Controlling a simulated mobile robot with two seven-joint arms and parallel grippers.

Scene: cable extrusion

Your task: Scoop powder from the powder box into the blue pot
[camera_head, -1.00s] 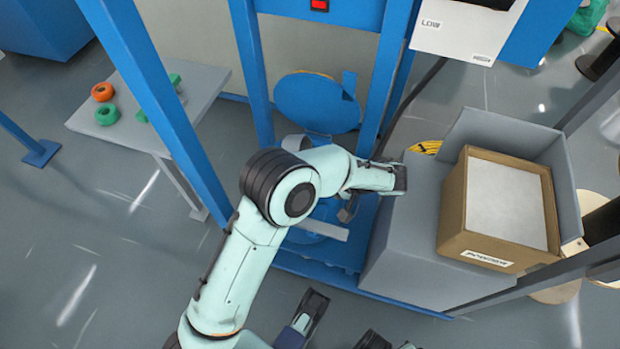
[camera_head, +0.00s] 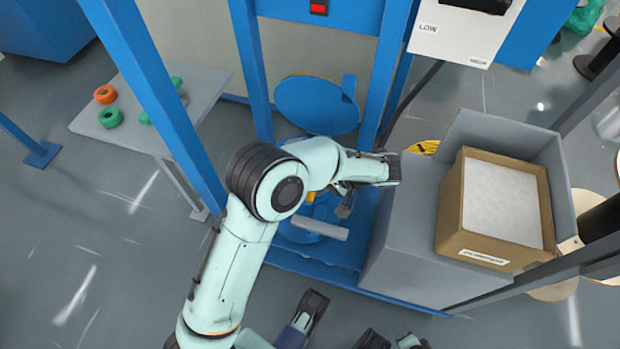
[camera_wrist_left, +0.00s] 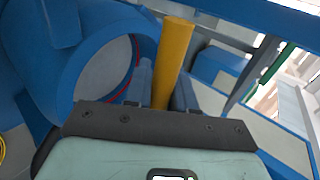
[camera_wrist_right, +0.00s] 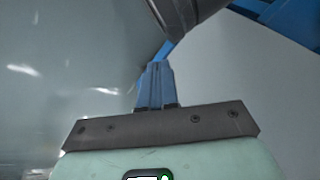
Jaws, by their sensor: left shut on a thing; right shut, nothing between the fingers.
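My left gripper (camera_wrist_left: 164,88) is shut on the yellow handle (camera_wrist_left: 174,52) of a scoop in the left wrist view. In the head view, a bit of yellow (camera_head: 311,197) shows below my left wrist. The scoop's bowl is hidden. The blue pot (camera_wrist_left: 35,50) is beside the handle in the left wrist view; its raised round blue lid (camera_head: 315,105) shows in the head view behind my arm. The powder box (camera_head: 450,228), brown with pale powder (camera_head: 503,202), stands to the right of my left arm. My right gripper (camera_wrist_right: 156,82) is shut and empty.
The powder box stands on a grey cabinet (camera_head: 408,265). Blue frame posts (camera_head: 252,65) stand around the pot. A side table (camera_head: 135,130) at the left holds orange and green rings. A white panel box (camera_head: 467,32) is at the upper right.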

